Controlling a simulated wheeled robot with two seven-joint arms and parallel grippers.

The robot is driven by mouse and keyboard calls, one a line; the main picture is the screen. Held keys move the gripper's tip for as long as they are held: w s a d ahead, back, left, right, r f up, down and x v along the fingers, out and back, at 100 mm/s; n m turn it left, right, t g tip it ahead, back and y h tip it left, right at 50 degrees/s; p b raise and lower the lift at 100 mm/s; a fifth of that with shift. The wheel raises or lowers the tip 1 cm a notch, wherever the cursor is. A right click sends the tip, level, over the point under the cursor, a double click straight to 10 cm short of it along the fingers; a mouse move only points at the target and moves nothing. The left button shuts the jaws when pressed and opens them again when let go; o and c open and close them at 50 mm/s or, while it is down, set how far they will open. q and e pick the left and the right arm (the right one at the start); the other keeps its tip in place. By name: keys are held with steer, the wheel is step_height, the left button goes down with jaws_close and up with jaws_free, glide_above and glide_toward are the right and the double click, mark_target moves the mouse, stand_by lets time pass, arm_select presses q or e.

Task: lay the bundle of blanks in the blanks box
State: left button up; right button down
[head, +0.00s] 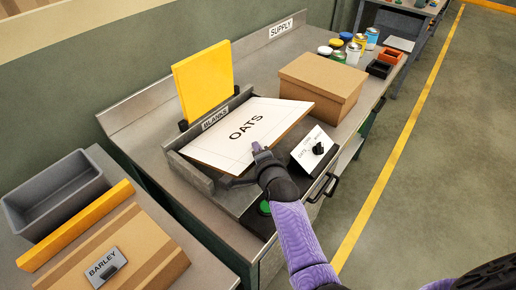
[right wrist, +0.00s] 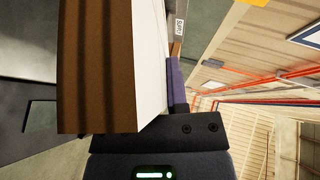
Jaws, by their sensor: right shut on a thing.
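The bundle of blanks (head: 222,140) is a flat stack with a white top marked OATS and brown edges. My right gripper (head: 258,152) is shut on its near edge. The bundle is tilted and lies over the grey blanks box (head: 196,176), whose label BLANKS shows at the back wall. It covers most of the box's inside, and I cannot tell whether it touches the walls or floor. In the right wrist view the bundle (right wrist: 95,70) fills the left middle, its brown side and white face in the jaws. My left gripper is not in view.
A yellow panel (head: 203,80) stands upright behind the box. A cardboard carton (head: 325,82) stands to the right, and a knob panel (head: 304,146) at the front right. A grey bin (head: 60,205) and a BARLEY board (head: 140,245) are on the left bench.

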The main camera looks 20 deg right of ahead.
step_height(320, 180, down, 3)
steer(key=shift+f+b, duration=0.2)
steer(key=shift+b, duration=0.85)
steer(key=c, duration=0.6)
jaws_free()
steer(key=shift+c, duration=0.2)
steer(key=shift+o, duration=0.5)
steer(key=o, duration=0.5)
steer(key=shift+o, duration=0.2)
